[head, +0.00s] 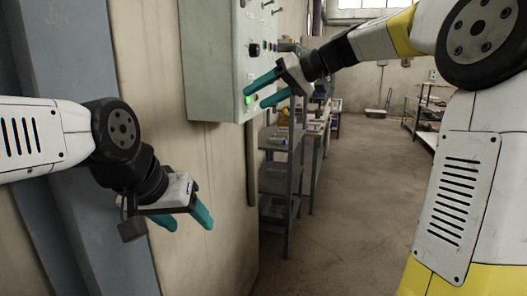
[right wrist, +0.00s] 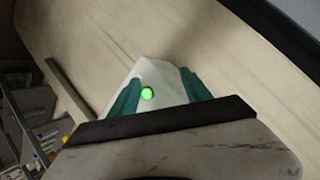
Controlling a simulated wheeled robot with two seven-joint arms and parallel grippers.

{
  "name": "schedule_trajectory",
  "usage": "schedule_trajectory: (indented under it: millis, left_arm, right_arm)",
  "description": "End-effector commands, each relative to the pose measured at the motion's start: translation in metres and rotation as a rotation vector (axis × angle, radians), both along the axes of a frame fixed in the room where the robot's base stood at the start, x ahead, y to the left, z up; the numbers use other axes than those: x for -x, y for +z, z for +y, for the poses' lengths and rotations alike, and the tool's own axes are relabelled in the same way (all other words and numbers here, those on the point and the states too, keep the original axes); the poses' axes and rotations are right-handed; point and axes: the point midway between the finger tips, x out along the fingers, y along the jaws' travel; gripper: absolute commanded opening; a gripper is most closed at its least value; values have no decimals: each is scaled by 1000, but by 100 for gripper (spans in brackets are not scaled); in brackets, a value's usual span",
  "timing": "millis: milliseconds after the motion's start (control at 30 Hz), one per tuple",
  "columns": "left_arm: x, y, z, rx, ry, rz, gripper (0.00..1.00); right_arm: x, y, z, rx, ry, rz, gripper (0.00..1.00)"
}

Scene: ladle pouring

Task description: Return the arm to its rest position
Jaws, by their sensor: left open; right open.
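My right gripper (head: 262,91) is open and empty in the head view, its teal fingers pointing left at the lower part of a pale control box (head: 214,60) on the wall. A lit green button (head: 248,100) lies between and just beyond the fingertips. In the right wrist view the green button (right wrist: 148,93) shows between the open fingers (right wrist: 160,90), on the white box face (right wrist: 150,72). I cannot tell whether the fingers touch the box. My left gripper (head: 190,222) is open and empty at the lower left, in front of the wall and pointing down to the right.
A dark knob (head: 254,50) sits on the box above the green button. Grey shelves (head: 284,165) with items stand along the wall behind. The concrete floor (head: 350,200) is clear to the right of them. A blue-grey column (head: 75,200) stands at the left.

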Motion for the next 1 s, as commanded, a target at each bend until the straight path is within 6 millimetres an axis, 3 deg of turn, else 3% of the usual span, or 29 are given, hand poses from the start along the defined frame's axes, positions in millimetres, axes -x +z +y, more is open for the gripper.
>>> schedule_trajectory:
  millis: [33, 167, 400, 500, 700, 1000]
  left_arm:
    - [0, 0, 0, 0, 0, 0, 59]
    - [0, 0, 0, 0, 0, 0, 59]
    - [0, 0, 0, 0, 0, 0, 59]
    - [0, 0, 0, 0, 0, 0, 59]
    - [0, 0, 0, 0, 0, 0, 59]
    - [0, 0, 0, 0, 0, 0, 59]
  right_arm:
    - [25, -18, 2, 88, -38, 33, 57]
    - [80, -64, -20, 281, -175, 104, 57]
    - [183, -135, -90, 491, -435, 147, 57]
    - [216, -160, -115, 522, -516, 146, 57]
    - [252, -195, -140, 539, -592, 142, 57]
    - [257, -200, -143, 540, -601, 142, 57]
